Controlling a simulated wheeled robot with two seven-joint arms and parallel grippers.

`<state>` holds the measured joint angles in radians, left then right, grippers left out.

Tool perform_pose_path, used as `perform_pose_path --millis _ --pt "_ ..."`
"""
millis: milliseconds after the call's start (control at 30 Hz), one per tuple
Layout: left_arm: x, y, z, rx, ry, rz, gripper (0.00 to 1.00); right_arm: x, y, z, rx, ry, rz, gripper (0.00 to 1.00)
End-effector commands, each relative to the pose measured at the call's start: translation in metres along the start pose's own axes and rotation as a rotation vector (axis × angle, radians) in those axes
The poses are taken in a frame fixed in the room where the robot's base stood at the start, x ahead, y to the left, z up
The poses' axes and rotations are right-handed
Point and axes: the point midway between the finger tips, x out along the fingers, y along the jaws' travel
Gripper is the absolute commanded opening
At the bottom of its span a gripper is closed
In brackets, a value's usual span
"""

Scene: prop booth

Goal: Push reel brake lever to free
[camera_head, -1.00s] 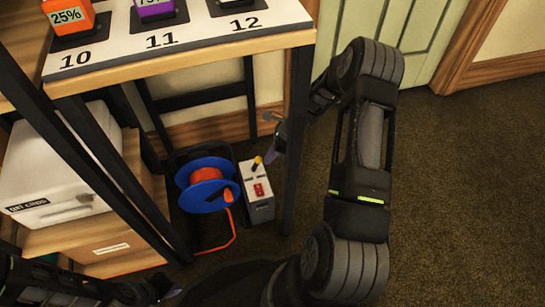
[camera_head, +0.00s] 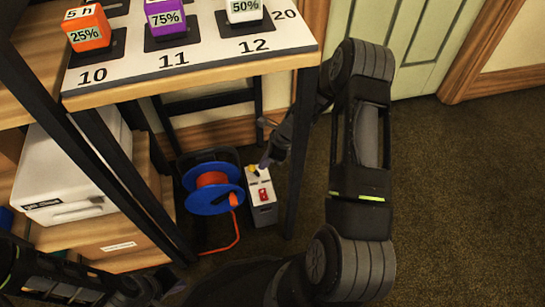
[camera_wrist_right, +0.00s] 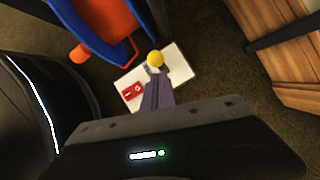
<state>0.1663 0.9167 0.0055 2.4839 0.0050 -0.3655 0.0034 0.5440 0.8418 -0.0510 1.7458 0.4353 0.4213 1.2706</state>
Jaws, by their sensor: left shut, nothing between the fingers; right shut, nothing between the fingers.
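The reel (camera_head: 212,190) has blue flanges and an orange cable, and stands on the floor under the shelf. Beside it is a grey box (camera_head: 264,214) with a white top and a red switch (camera_head: 263,195). The brake lever (camera_head: 253,169), with a yellow knob, rises from the far end of that top. My right gripper (camera_head: 265,163) is shut and empty, its tips right by the lever. In the right wrist view the yellow knob (camera_wrist_right: 156,58) is just beyond the fingertips (camera_wrist_right: 156,76); I cannot tell whether they touch. My left gripper (camera_head: 172,287) is shut and empty at the lower left.
A shelf edge (camera_head: 200,77) with numbered places and coloured cubes overhangs the reel. A black shelf post (camera_head: 299,150) stands right of the box, close to my right arm. A white case (camera_head: 75,180) is on the lower shelf. Open carpet (camera_head: 470,200) lies to the right.

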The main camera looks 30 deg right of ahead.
Motion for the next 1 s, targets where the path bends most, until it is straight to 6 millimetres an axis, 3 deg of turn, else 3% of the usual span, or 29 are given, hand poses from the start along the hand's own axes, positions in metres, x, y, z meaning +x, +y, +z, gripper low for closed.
perform_pose_path --millis 1000 --pt "-0.011 0.004 -0.001 -0.001 0.001 0.000 0.00 -0.015 -0.001 0.003 0.003 0.001 -0.003 0.00"
